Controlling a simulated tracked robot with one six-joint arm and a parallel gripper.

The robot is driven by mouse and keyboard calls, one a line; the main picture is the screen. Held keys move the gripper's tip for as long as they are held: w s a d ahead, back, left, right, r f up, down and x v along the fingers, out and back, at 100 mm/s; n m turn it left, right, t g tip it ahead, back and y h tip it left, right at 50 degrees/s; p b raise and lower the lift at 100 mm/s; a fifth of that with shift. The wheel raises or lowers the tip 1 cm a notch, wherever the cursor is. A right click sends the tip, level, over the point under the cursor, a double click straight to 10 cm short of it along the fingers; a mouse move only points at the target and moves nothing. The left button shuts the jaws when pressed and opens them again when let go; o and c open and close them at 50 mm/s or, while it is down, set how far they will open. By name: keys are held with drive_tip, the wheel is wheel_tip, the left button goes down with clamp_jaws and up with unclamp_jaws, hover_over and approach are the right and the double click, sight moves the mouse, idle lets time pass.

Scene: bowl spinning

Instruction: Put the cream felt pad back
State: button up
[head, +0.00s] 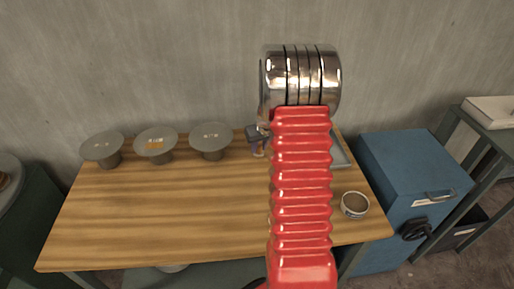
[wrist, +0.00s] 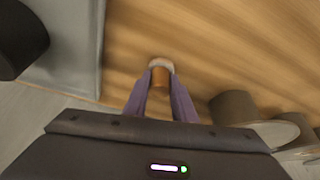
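My gripper (wrist: 160,84) has its two purple fingers closed on a small piece with an orange-brown body and a pale, cream end, which I take to be the cream felt pad (wrist: 161,64). In the head view my gripper (head: 258,150) is at the back of the wooden table, just right of the right grey stand (head: 212,131); my red arm partly hides it, and the pad is too small to make out there. Two more round-topped grey stands, the middle one (head: 155,135) with an orange mark on top and the left one (head: 102,137), stand in the same row.
A grey tray (head: 342,152) lies at the table's back right, partly behind my arm; it shows in the wrist view (wrist: 72,45) too. A small round bowl (head: 355,205) sits near the right edge. A blue cabinet (head: 415,170) stands right of the table. The table's front left is clear.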

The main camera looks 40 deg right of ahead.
drive_tip(key=o, duration=0.5)
drive_tip(key=shift+c, duration=0.2)
drive_tip(key=shift+r, duration=0.1)
drive_tip(key=v, duration=1.2)
drive_tip(key=shift+w, duration=0.1)
idle(0.3)
